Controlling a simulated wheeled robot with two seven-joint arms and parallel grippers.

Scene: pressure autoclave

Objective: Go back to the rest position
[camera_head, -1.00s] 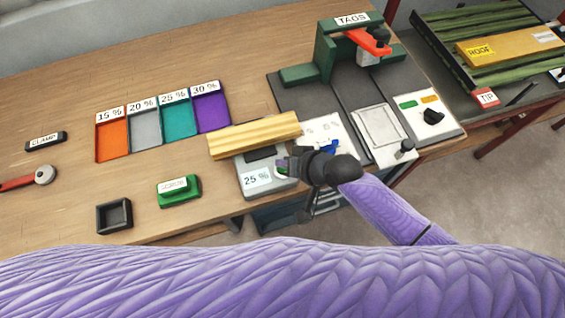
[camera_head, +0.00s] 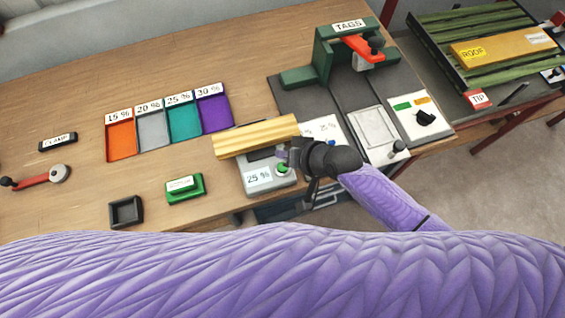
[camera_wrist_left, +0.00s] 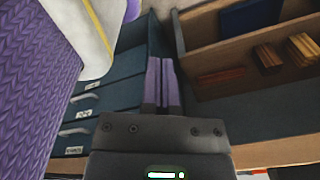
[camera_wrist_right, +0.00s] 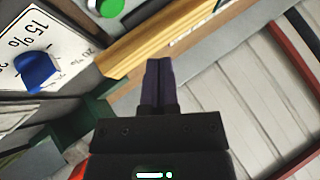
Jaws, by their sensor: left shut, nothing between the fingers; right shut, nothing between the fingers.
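My right gripper (camera_head: 287,154) is in the head view at the right side of the grey meter (camera_head: 262,178), which has a green button and a "25 %" label. A yellow wood block (camera_head: 255,136) lies on the meter. In the right wrist view my right gripper (camera_wrist_right: 159,62) is shut and empty, and the wood block (camera_wrist_right: 170,42) shows beyond its fingers. My left gripper (camera_wrist_left: 161,62) is shut and empty in the left wrist view, facing blue drawers (camera_wrist_left: 110,95) and a wooden shelf (camera_wrist_left: 240,55). It is not visible in the head view.
Coloured trays (camera_head: 121,140) stand behind the meter. A green stamp (camera_head: 185,188), a black square dish (camera_head: 126,212) and a red-handled tool (camera_head: 42,180) are on the left. The green tag press (camera_head: 322,55) is at the back right. Bare wood lies between.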

